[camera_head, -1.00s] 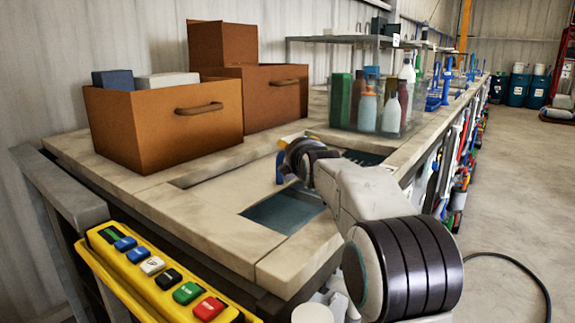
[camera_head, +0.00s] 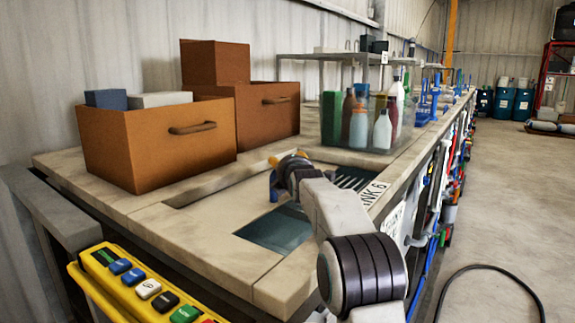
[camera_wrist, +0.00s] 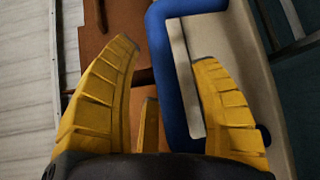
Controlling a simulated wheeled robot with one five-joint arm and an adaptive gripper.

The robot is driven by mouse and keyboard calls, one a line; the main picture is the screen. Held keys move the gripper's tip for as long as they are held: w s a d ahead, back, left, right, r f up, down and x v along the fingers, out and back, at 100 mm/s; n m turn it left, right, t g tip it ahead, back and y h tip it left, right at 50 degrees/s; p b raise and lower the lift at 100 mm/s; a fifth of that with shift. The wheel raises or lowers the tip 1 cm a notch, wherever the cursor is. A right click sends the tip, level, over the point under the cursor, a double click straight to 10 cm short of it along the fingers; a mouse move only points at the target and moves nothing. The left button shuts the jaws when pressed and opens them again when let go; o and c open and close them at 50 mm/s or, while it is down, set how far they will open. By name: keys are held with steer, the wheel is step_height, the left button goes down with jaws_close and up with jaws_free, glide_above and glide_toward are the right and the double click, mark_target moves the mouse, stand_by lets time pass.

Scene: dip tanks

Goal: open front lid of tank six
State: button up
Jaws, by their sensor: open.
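A tank with a partly hidden label (camera_head: 375,193) ending in "NK 6" is set in the bench in the head view. A pale lid panel (camera_head: 215,205) lies flat beside a teal opening (camera_head: 272,232). A blue handle (camera_head: 273,186) stands on the panel, partly behind my gripper (camera_head: 280,160). In the wrist view, my gripper (camera_wrist: 165,90) has its yellow fingers spread. The blue handle (camera_wrist: 168,75) rises between them, with its lower end near the right finger. I cannot tell whether they touch.
Brown boxes (camera_head: 155,150) stand on the bench at the left. A clear bin of bottles (camera_head: 370,125) stands behind my arm. A yellow button panel (camera_head: 140,285) is at the front left. A black cable (camera_head: 490,268) lies on the open floor at the right.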

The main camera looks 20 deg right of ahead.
steer(key=shift+w, duration=0.1)
stand_by(0.3)
jaws_close()
stand_by(0.4)
